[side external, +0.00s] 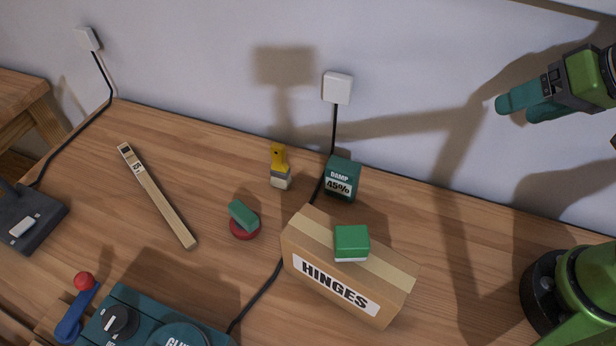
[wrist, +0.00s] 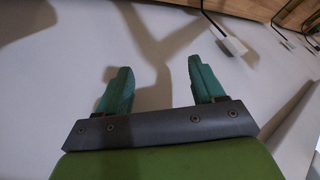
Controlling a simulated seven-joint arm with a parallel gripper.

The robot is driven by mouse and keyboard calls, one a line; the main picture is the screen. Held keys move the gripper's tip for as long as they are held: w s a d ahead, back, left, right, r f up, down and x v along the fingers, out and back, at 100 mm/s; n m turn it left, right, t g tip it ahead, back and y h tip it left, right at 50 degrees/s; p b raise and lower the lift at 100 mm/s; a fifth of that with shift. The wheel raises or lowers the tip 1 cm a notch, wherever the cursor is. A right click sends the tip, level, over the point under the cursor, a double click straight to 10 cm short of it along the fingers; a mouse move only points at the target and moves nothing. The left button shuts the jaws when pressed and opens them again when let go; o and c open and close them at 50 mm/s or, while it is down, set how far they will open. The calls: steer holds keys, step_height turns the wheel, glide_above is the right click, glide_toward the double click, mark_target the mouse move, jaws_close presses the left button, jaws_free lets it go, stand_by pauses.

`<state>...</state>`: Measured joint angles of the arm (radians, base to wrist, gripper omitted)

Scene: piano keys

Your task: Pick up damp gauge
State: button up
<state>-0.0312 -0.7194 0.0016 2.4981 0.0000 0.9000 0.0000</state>
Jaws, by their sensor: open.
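The damp gauge (side external: 341,178) is a small dark teal box with a pale display marked "DAMP 45%". It stands upright on the wooden bench near the wall, behind the hinges box, in the side external view. My gripper (side external: 518,108) is up high at the right, well apart from the gauge. In the wrist view my gripper (wrist: 160,85) has its two teal fingers spread with nothing between them, facing the pale wall. I cannot make out the gauge in the wrist view.
A cardboard hinges box (side external: 345,268) with a green block (side external: 351,242) on top stands just in front of the gauge. A yellow-handled brush (side external: 280,168) is to its left. A wall socket (side external: 337,88) has a black cable running down by the gauge. The bench right of the gauge is clear.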

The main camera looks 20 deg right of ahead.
mark_target(345, 165)
steer(key=w+a+f+n+g, duration=0.2)
steer(key=w+a+n, duration=0.35)
steer(key=a, duration=0.35)
steer(key=w+a+f+n+g, duration=0.1)
steer(key=w+a+f+n, duration=0.25)
steer(key=a+n, duration=0.45)
steer(key=shift+m+y, duration=0.4)
steer(key=shift+m, duration=0.35)
steer(key=x, duration=0.7)
steer(key=a+x, duration=0.1)
steer(key=x, duration=0.3)
steer(key=shift+w+r, duration=0.25)
steer(key=x, duration=0.4)
steer(key=shift+d+f, duration=0.2)
steer(key=shift+d, duration=0.15)
steer(key=shift+w+a+f, duration=0.2)
steer(key=shift+f, duration=0.25)
steer(key=c, duration=1.1)
